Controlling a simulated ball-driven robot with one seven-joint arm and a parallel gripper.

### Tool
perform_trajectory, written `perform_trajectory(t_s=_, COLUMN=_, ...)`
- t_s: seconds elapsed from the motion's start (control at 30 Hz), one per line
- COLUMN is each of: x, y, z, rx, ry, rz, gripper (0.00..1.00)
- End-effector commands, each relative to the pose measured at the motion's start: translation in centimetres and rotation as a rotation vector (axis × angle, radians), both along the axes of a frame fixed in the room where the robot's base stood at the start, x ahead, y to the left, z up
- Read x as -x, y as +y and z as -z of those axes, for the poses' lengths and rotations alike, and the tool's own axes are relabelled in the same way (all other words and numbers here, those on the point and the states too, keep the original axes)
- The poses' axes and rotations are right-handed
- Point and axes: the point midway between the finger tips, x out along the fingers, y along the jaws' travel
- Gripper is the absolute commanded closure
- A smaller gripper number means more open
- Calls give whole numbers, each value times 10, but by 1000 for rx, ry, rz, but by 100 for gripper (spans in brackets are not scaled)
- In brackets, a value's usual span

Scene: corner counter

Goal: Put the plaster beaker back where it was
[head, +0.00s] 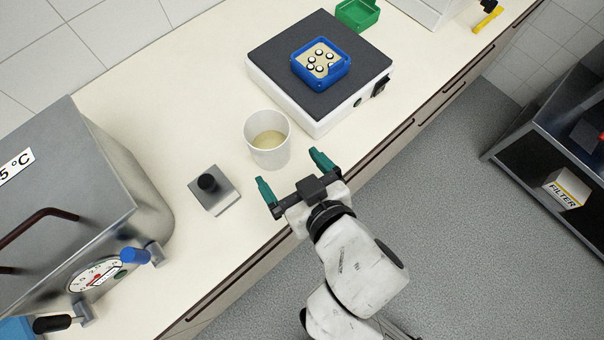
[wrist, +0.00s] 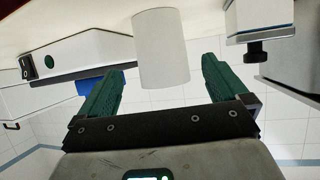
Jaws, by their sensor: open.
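The plaster beaker (head: 254,150), a white cup with pale cream contents, stands upright on the cream counter in the head view. In the wrist view the beaker (wrist: 161,40) shows as a plain white cylinder between the finger lines. My gripper (head: 294,176) has its two green fingers spread wide at the counter's front edge, just in front of the beaker. Nothing is held. In the wrist view the gripper (wrist: 162,70) is also open, with a gap between each finger and the beaker; contact is not seen.
A white device with a dark grey top (head: 272,66) stands behind the beaker, carrying a blue tray (head: 320,82). A metal block with a black knob (head: 214,198) sits to the left. A grey metal apparatus (head: 110,170) fills the left end. A green tray (head: 357,14) lies farther back.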

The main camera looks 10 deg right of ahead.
Motion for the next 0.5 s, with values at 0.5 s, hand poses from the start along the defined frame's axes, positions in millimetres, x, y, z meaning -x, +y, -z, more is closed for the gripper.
perform_trajectory(t_s=0.5, x=30, y=-13, z=-16, rx=0, ry=0, rz=1, gripper=0)
